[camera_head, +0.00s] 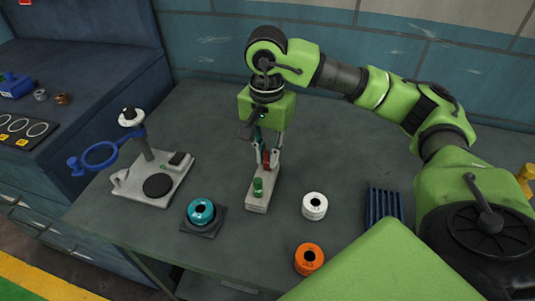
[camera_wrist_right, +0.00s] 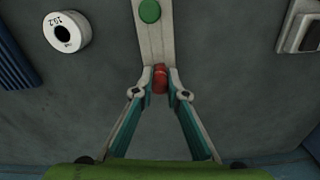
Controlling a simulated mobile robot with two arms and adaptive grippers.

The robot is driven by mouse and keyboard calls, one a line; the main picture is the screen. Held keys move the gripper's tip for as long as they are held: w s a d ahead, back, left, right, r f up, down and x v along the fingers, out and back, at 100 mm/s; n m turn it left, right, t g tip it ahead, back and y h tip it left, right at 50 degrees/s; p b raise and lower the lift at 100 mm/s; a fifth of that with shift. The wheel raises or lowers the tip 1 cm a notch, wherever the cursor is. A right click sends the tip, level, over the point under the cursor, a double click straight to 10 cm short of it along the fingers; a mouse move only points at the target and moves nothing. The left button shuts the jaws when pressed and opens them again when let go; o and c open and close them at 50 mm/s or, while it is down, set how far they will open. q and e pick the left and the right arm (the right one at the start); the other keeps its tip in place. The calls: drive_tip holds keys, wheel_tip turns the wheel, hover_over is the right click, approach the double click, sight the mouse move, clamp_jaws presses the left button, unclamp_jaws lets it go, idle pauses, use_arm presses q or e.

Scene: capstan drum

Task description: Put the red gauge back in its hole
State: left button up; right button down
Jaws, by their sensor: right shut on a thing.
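The red gauge (camera_wrist_right: 160,79) is between the fingertips of my right gripper (camera_wrist_right: 160,90) in the right wrist view, and the fingers are shut on it. In the head view the red gauge (camera_head: 266,158) shows as a small red part between the fingers of the right gripper (camera_head: 265,160). It is at the far part of a pale narrow block (camera_head: 257,203). A green gauge (camera_head: 258,187) stands in the near part of that block. The hole under the red gauge is hidden, and I cannot tell how deep the gauge sits. My left gripper is not in view.
On the grey table (camera_head: 330,170) are a white ring (camera_head: 315,206), an orange ring (camera_head: 309,259) and a teal ring (camera_head: 201,212) on a dark pad. A blue ribbed block (camera_head: 384,203) lies at the right.

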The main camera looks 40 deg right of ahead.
drive_tip(key=c, duration=1.9)
unclamp_jaws()
wheel_tip(320, 180, up, 12)
